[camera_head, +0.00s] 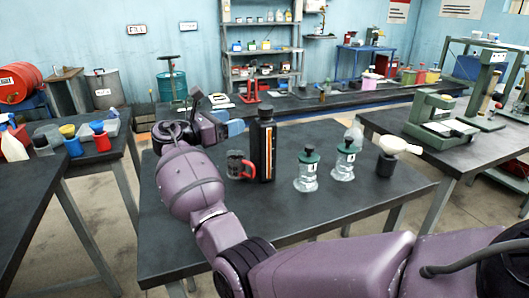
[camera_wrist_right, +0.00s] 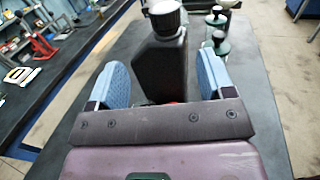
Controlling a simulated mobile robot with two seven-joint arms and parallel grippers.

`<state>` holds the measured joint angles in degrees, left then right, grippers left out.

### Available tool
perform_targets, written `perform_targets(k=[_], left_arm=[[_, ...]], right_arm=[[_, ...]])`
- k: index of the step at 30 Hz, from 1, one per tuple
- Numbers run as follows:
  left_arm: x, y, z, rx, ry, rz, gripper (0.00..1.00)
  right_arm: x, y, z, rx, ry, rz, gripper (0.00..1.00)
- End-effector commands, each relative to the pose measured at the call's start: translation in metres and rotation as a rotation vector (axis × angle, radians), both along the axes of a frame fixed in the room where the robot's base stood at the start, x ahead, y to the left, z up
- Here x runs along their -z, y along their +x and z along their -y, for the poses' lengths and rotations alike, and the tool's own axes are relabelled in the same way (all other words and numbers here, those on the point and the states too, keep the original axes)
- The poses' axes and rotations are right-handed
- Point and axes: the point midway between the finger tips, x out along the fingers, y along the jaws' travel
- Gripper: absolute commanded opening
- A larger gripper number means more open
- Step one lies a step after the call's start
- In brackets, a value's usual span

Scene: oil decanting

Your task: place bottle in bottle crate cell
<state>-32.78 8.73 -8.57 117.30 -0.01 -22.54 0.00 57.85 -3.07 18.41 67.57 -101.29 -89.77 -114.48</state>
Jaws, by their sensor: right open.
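A tall black bottle (camera_head: 266,158) with a dark cap and an orange-edged label stands upright on the dark table. My right gripper (camera_head: 237,127) is at its left, level with its upper part, with blue fingers pointing at it. In the right wrist view the bottle (camera_wrist_right: 165,62) shows between the two spread fingers of my gripper (camera_wrist_right: 165,78), which is open. I cannot tell how far the fingertips reach around it. No bottle crate can be made out. My left gripper is not in view.
A red-handled mug (camera_head: 236,165) stands close left of the bottle. Two clear green-topped bottles (camera_head: 307,172) (camera_head: 344,160) and a black cup (camera_head: 386,165) stand to the right. The table's front part (camera_head: 290,220) is bare. A side table (camera_head: 40,180) is at the left.

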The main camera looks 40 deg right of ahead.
Motion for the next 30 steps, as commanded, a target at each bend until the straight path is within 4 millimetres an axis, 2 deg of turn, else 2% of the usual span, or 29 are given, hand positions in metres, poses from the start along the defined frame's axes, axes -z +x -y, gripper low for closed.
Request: perform_targets(k=[5, 8, 16, 23, 30], left_arm=[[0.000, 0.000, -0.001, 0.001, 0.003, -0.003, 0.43], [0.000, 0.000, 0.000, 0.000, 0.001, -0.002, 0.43], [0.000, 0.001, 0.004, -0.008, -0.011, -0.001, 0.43], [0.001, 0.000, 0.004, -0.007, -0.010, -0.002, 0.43], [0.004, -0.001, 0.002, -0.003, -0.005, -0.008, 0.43]], right_arm=[[0.003, -0.008, 0.003, 0.054, 0.009, 0.004, 0.75], [0.003, -0.009, 0.011, 0.056, 0.010, 0.005, 0.75], [0.003, -0.010, 0.048, 0.055, 0.009, 0.006, 0.75], [0.001, -0.009, 0.061, 0.052, 0.009, 0.006, 0.75], [-0.003, -0.006, 0.091, 0.054, 0.009, 0.005, 0.75]])
